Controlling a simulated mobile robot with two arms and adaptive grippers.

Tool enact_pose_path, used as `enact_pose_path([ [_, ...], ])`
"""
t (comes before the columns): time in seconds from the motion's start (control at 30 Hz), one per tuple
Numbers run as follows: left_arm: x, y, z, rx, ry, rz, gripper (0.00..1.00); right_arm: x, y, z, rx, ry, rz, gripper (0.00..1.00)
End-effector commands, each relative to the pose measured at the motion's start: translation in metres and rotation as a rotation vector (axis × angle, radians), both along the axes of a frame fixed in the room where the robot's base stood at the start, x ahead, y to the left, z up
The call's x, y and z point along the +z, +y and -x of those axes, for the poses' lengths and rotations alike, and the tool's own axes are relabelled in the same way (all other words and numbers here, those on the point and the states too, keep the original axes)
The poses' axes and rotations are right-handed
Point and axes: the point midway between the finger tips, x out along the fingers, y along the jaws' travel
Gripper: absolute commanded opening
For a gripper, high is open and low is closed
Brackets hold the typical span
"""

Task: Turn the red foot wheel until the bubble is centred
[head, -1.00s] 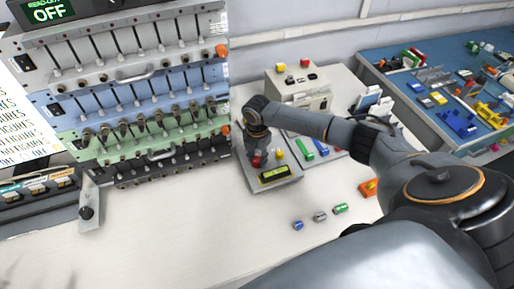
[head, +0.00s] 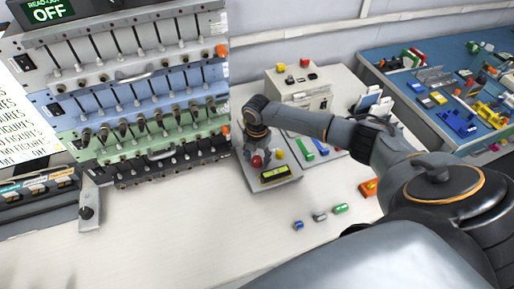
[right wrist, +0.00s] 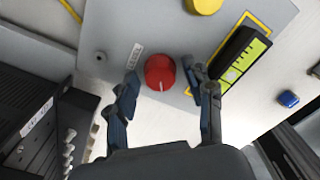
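The red foot wheel (right wrist: 160,72) is a round red knob with a white mark, on a grey plate (right wrist: 120,30). It also shows in the head view (head: 257,161), partly under my right gripper (head: 257,148). In the right wrist view my right gripper (right wrist: 161,82) is open, with one finger on each side of the red wheel. The right finger is close to it; a small gap shows at the left finger. The level vial (right wrist: 243,58), yellow-green in a black housing, sits to the right. I cannot make out its bubble. My left gripper is not in view.
The dark rack (head: 160,165) stands close on the left. Small coloured cylinders (head: 320,216) lie on the bench in front.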

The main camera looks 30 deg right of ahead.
Motion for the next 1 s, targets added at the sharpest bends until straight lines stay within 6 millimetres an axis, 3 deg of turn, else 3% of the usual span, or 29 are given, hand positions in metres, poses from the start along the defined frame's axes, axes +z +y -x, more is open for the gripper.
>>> enact_pose_path([
  [0.37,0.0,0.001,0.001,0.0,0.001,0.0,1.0,0.006,-0.001,-0.001,-0.001,-0.001,0.0,0.56],
  [0.8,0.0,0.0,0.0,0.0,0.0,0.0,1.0,0.091,0.0,-0.001,0.001,-0.004,0.0,0.56],
  [1.0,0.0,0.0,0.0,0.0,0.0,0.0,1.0,0.115,-0.001,-0.001,-0.001,-0.002,0.0,0.56],
])
